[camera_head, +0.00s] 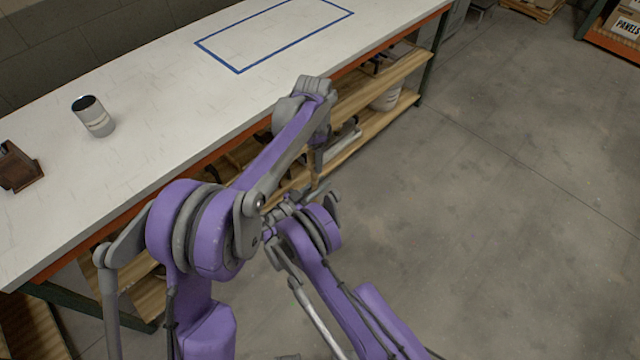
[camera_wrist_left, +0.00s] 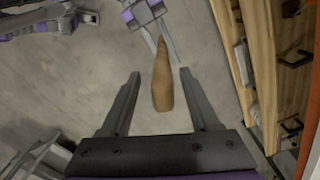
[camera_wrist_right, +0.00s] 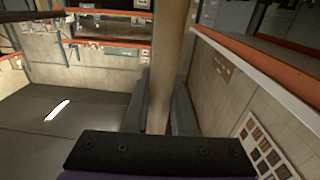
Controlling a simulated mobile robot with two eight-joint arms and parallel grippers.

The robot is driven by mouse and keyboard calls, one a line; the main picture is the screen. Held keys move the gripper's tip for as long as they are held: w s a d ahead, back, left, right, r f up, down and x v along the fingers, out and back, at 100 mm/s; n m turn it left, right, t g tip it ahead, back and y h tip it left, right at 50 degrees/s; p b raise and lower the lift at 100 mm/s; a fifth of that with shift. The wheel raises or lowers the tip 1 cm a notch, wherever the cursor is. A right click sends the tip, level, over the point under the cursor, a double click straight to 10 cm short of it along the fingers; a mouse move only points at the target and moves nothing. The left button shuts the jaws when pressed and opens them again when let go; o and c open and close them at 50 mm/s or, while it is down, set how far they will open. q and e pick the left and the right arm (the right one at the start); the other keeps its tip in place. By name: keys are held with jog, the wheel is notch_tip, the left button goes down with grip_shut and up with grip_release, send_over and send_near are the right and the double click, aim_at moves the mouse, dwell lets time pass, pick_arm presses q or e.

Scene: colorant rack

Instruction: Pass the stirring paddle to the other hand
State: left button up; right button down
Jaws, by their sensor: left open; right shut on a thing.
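The stirring paddle (camera_wrist_left: 162,85) is a tan wooden stick with a broad, rounded end. In the left wrist view it stretches down from my right gripper (camera_wrist_left: 148,14), with its broad end between the fingers of my left gripper (camera_wrist_left: 160,73). Those fingers are open, with a gap on either side of the wood. In the right wrist view the paddle (camera_wrist_right: 167,50) runs between the closed fingers of my right gripper (camera_wrist_right: 163,76). In the head view a short piece of the paddle (camera_head: 316,164) shows between the two arms; my grippers are mostly hidden there.
A long white workbench (camera_head: 180,80) has a blue taped rectangle (camera_head: 238,72), a white can (camera_head: 95,118) and a dark brown wooden object (camera_head: 17,168). Wooden shelves (camera_head: 400,72) below hold a white bucket (camera_head: 386,97). The bench edge is close to my left arm. Floor at right is clear.

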pick_arm(q)
notch_tip(320, 180, up, 10)
jog(key=shift+f, duration=0.25)
jog(key=shift+s+r, duration=0.1)
jog(key=shift+r, duration=0.15)
jog(key=shift+s+a+r, duration=0.1)
jog(key=shift+a+r, duration=0.15)
jog(key=s+a+r+n+t, duration=0.3)
jog(key=s+a+n, duration=0.4)
jog(key=s+a, duration=0.55)
jog(key=s+a+f+n+t, duration=0.1)
jog(key=s+a+f+n, duration=0.3)
jog(key=s, duration=0.3)
jog(key=s+a+f+n+t, duration=0.1)
jog(key=s+a+f+n, duration=0.3)
jog(key=s, duration=0.4)
jog(key=shift+s+a+f+t, duration=0.15)
jog(key=shift+a+f+t, duration=0.15)
jog(key=shift+t, duration=0.1)
